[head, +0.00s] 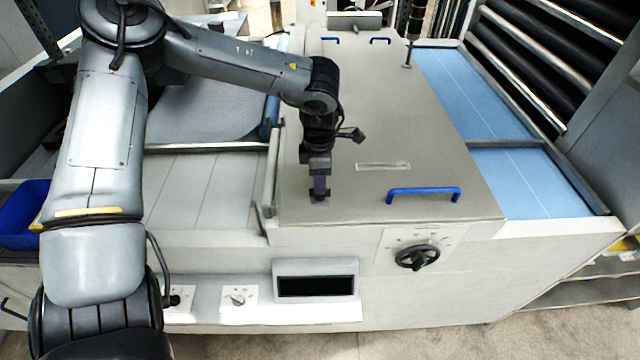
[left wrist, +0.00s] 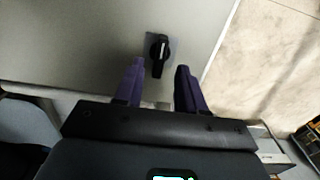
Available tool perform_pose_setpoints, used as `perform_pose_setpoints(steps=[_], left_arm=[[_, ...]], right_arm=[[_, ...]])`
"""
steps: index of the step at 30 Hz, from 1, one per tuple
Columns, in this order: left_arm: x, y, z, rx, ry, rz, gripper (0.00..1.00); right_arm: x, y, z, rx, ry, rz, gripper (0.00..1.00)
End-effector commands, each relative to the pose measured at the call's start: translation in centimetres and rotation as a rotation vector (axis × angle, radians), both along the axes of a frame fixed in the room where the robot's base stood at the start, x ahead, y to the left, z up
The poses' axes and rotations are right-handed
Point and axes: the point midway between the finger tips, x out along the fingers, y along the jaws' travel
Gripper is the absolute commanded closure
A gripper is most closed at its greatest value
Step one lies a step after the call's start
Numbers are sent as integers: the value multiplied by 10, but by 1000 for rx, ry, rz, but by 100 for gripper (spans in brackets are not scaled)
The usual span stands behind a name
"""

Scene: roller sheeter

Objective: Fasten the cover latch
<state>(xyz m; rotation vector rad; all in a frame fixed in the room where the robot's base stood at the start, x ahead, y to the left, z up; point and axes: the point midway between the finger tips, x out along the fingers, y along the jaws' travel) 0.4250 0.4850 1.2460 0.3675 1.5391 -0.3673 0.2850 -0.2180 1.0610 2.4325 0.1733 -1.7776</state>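The machine's cover (head: 420,130) is a large grey-beige lid, lying closed and flat, with blue handles. The cover latch (left wrist: 158,52) is a small black turn knob on the cover near its front edge. Its narrow grip lies roughly along the direction of my fingers in the left wrist view. My left gripper (head: 320,192) points down over the cover's front left corner and mostly hides the latch in the head view. In the left wrist view its purple fingers (left wrist: 160,68) are apart with the latch showing between their tips. I cannot tell whether they touch it. My right gripper is not in view.
A blue handle (head: 424,192) stands up from the cover to the right of my left gripper. A black rotary knob (head: 418,257) and a dark display (head: 316,286) are on the front panel. Blue belts (head: 520,180) lie at the right. The cover's middle is clear.

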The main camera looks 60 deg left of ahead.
Motion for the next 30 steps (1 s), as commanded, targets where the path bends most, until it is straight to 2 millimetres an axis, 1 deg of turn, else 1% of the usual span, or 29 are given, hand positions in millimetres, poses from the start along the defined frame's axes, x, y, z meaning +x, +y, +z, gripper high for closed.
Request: perform_pose_setpoints(steps=[3, 7, 12, 19, 20, 27, 30], left_arm=[[-1, 0, -15, 0, 4, 1, 61], [-1, 0, -26, -1, 2, 1, 61], [0, 0, -31, 0, 0, 1, 61], [0, 0, -31, 0, 0, 1, 61], [0, 0, -31, 0, 0, 1, 64], [0, 0, -31, 0, 0, 1, 100], [0, 0, -31, 0, 0, 1, 100]], right_arm=[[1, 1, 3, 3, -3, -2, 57], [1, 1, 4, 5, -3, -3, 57], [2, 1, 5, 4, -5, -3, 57], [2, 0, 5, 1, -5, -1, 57], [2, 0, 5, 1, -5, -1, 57], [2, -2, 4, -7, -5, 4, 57], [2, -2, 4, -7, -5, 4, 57]])
